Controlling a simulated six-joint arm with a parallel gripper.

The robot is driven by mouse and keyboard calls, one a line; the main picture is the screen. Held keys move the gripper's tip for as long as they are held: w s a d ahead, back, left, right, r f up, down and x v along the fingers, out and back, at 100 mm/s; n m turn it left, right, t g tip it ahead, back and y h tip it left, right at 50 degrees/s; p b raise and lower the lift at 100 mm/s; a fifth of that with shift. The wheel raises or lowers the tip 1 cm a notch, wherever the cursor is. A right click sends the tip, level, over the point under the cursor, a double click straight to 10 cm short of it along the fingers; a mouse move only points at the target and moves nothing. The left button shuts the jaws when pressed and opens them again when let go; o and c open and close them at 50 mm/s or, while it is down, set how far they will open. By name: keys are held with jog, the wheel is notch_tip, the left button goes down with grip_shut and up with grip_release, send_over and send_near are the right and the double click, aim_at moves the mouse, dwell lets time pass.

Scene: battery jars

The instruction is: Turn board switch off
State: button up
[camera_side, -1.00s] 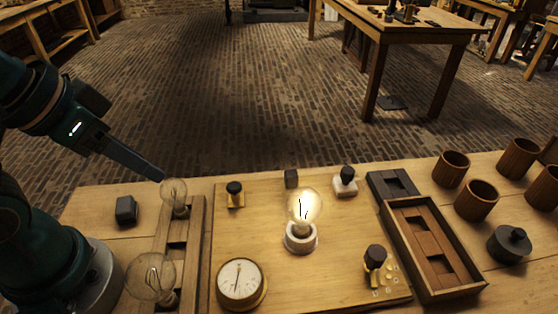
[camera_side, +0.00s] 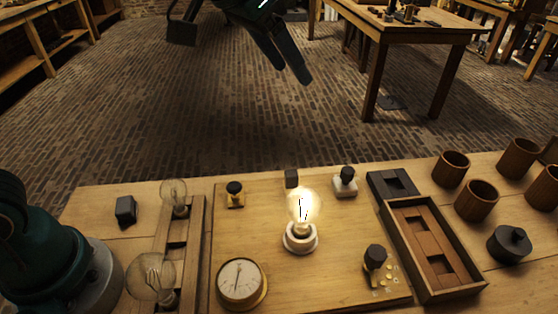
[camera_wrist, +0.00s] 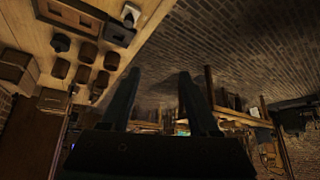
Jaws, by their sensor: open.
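The wooden board (camera_side: 330,265) lies on the bench, with a lit bulb (camera_side: 303,207) in a white socket (camera_side: 300,238) near its middle. Its black-topped fittings are a knob on a white base (camera_side: 345,182) at the back right, a knob on a brass base (camera_side: 235,194) at the back left, and a rotary knob (camera_side: 375,258) beside brass studs at the front right. I cannot tell for certain which is the switch. My gripper (camera_side: 293,74) is open and empty, high above the board's far side; its two fingers (camera_wrist: 160,76) show apart in the wrist view.
A gauge (camera_side: 240,283) sits at the board's front left. Glass bulbs (camera_side: 173,192) stand in a wooden rack to the left. A compartmented tray (camera_side: 432,250), a dark lidded pot (camera_side: 509,244) and wooden cups (camera_side: 477,200) occupy the right. The air above the board is clear.

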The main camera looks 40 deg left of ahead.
jog(key=w+d+f+m+g, duration=0.1)
jog(key=w+d+f, duration=0.4)
jog(key=d+f, duration=0.15)
jog(key=m+g, duration=0.1)
jog(key=g, duration=0.1)
send_over(348, 170)
jog(key=s+a, duration=0.1)
jog(key=s, duration=0.1)
notch_tip(348, 170, down, 8)
jog(key=shift+f, duration=0.1)
jog(key=shift+t, duration=0.3)
jog(key=shift+x, duration=2.15)
grip_shut()
